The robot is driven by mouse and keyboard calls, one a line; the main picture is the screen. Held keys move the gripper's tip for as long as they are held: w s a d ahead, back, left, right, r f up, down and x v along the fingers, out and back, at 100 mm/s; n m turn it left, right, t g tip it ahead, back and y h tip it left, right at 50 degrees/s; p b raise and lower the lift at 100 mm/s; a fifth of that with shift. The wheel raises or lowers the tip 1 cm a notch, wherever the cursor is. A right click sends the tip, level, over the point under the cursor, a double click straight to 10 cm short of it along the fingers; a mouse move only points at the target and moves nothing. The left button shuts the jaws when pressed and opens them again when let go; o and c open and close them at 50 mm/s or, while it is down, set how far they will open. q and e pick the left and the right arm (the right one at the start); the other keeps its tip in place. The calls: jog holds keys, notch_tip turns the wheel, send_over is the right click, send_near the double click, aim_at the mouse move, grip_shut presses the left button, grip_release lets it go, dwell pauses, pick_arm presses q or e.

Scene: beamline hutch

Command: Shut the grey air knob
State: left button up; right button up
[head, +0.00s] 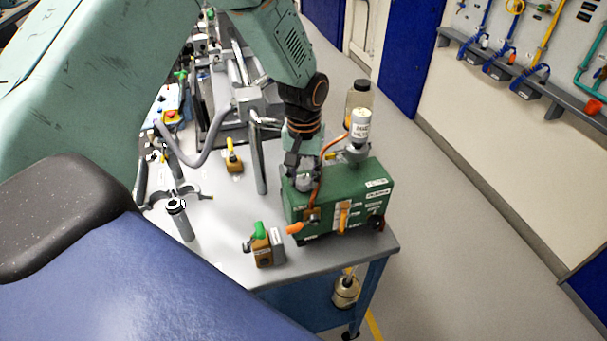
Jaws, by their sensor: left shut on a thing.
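The green box (336,203) stands on the grey bench near its front right corner, with white labels and an orange lever (343,217) on its front. My left gripper (303,173) points down onto the box's top left end, its arm reaching in from the upper left. It is shut on the grey air knob (305,184), which shows only partly between and below the dark fingers. I cannot tell how far the knob is turned. My right gripper is not in view.
A white-capped cylinder (360,126) and an amber bottle (359,97) rise behind the box. An orange hose runs close by my gripper. A small brown block with a green knob (262,245) stands at the front of the grey bench (222,235). A grey post (258,160) stands left.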

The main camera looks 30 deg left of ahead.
aim_at(304, 180)
pick_arm(q)
jog(key=m, duration=1.1)
jog(key=shift+m, duration=1.6)
jog(key=o, duration=1.1)
jog(key=shift+s, duration=0.1)
jog(key=shift+o, duration=0.2)
notch_tip(304, 180, up, 12)
